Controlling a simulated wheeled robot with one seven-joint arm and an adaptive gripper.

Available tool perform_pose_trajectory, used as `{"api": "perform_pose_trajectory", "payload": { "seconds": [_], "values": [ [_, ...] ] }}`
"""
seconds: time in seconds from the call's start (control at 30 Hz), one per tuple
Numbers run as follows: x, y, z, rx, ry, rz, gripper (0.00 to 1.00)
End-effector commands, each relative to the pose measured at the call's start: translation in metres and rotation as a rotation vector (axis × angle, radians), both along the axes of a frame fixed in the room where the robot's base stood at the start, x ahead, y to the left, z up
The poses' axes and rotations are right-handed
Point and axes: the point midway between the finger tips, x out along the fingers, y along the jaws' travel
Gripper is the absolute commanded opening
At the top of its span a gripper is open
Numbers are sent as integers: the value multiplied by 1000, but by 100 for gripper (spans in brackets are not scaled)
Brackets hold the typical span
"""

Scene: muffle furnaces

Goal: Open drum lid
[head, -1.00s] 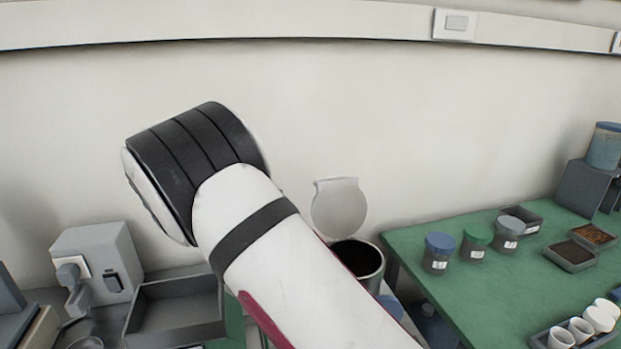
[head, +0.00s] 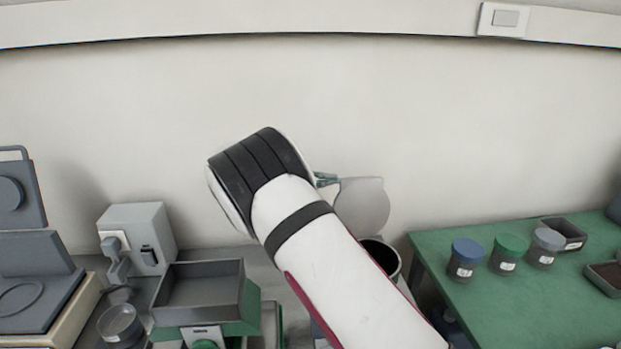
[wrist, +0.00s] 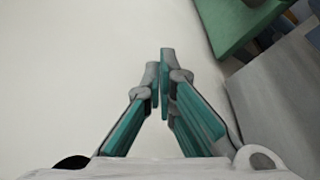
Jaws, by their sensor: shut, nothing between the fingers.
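The drum (head: 392,252) is a dark-mouthed cylinder behind my forearm in the head view, mostly hidden by it. Its round grey lid (head: 364,206) stands raised, roughly upright, above the drum's mouth, which shows open. My gripper (head: 326,179) shows in part beyond my arm, at the upper left edge of the lid. I cannot tell whether it touches the lid. In the wrist view my gripper (wrist: 161,88) has its teal fingers closed together with nothing between them. A grey surface at the right there may be the lid.
A green table (head: 520,310) with several lidded jars stands at the right. At the left are a grey tray (head: 199,291), a grey device (head: 138,238) and a round dish (head: 120,325).

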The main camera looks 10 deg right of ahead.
Motion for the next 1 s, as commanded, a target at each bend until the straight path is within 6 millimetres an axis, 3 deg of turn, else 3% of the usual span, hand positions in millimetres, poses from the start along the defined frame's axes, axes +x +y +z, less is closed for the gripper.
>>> {"api": "perform_pose_trajectory", "payload": {
  "seconds": [0.1,0.23,0.77,1.0],
  "values": [
    [-19,2,13,1,1,2,0],
    [-30,1,18,0,0,0,0],
    [-37,2,21,0,-6,0,0],
    [-55,3,40,0,-106,2,0]
  ]
}}
